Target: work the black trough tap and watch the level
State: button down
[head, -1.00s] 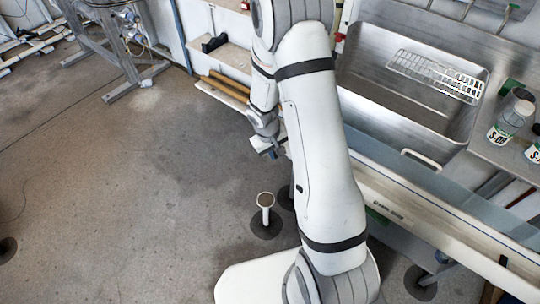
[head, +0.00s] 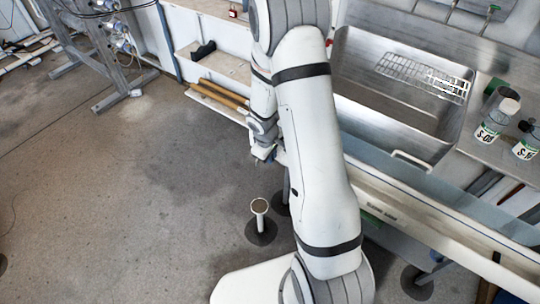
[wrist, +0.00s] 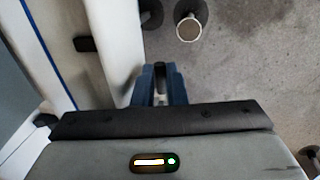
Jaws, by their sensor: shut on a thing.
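The long pale trough (head: 440,222) runs diagonally along the right side of the head view, with bluish water (head: 375,155) behind its front wall. The exact water level is hard to read at this angle. My gripper (head: 263,152) hangs at the trough's left end, partly hidden by my arm. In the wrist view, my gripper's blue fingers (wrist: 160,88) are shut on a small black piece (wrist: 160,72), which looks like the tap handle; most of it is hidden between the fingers. The trough's pale wall (wrist: 105,55) stands just left of the fingers.
A short upright pipe (head: 260,206) stands on the floor below my gripper. A steel sink (head: 350,85) with a wire rack (head: 425,78) lies behind the trough. Labelled bottles (head: 489,131) stand at the right. Open concrete floor (head: 130,200) lies at the left.

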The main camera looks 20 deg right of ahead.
jog(key=c, duration=1.5)
grip_release()
jog(key=shift+a, duration=0.1)
